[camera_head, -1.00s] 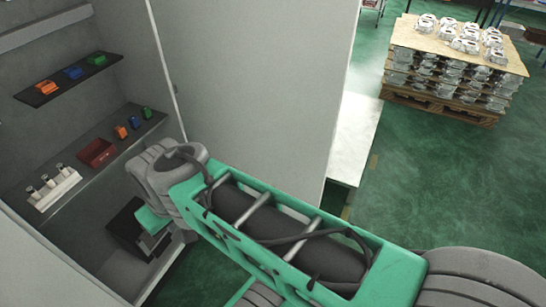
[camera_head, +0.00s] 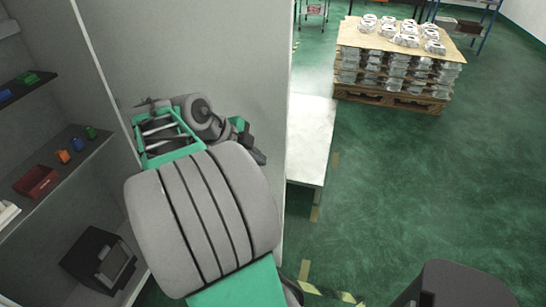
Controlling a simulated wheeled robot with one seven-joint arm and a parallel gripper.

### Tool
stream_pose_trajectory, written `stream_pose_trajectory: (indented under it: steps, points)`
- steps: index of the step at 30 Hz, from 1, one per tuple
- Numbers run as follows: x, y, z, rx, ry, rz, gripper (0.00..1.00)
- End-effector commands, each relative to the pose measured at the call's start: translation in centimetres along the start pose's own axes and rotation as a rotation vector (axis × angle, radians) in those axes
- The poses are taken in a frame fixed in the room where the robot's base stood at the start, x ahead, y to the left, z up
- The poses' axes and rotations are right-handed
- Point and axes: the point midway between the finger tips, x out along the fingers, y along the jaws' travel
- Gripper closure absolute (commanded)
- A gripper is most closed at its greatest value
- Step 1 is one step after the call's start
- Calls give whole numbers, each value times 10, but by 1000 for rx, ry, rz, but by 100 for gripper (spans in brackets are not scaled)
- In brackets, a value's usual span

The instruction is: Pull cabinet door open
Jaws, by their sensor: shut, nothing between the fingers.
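The cabinet stands at the left with its interior exposed. A large plain grey panel (camera_head: 235,45) reaches right from the cabinet's front edge (camera_head: 93,45) and looks like the door standing open. No handle shows on its visible face. My gripper (camera_head: 257,151) is in front of this panel, near its right edge, beyond my bulky grey arm joint. Its fingers are small and partly hidden in this view; it looks shut and empty. I cannot tell whether it touches the panel.
Cabinet shelves hold a red bin (camera_head: 36,181), small coloured blocks (camera_head: 77,143) and a dark box (camera_head: 99,260). A white table (camera_head: 309,135) stands behind the panel. A pallet (camera_head: 391,99) stacked with castings is at the back. Green floor (camera_head: 430,190) at right is clear.

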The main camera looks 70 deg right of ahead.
Motion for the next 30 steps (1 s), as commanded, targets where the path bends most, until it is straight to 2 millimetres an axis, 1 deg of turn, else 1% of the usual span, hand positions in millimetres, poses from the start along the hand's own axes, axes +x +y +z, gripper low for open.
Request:
stream_pose_trajectory:
  steps: [1, 3, 6, 8, 9, 12, 15, 27, 30]
  points:
    - [12, 1, -2, 1, 3, 4, 100]
    - [27, 1, -1, -2, 3, 5, 100]
    - [48, 1, -2, -2, 2, 4, 100]
    - [59, -2, -2, 0, 0, 3, 100]
    - [59, -12, -2, 0, 0, 2, 100]
    - [67, -25, -1, -2, -1, 1, 100]
    - [72, -32, 0, -3, -2, 1, 100]
    - [74, -36, 2, -6, -5, -2, 100]
    - [77, -43, 7, -24, -16, -11, 100]
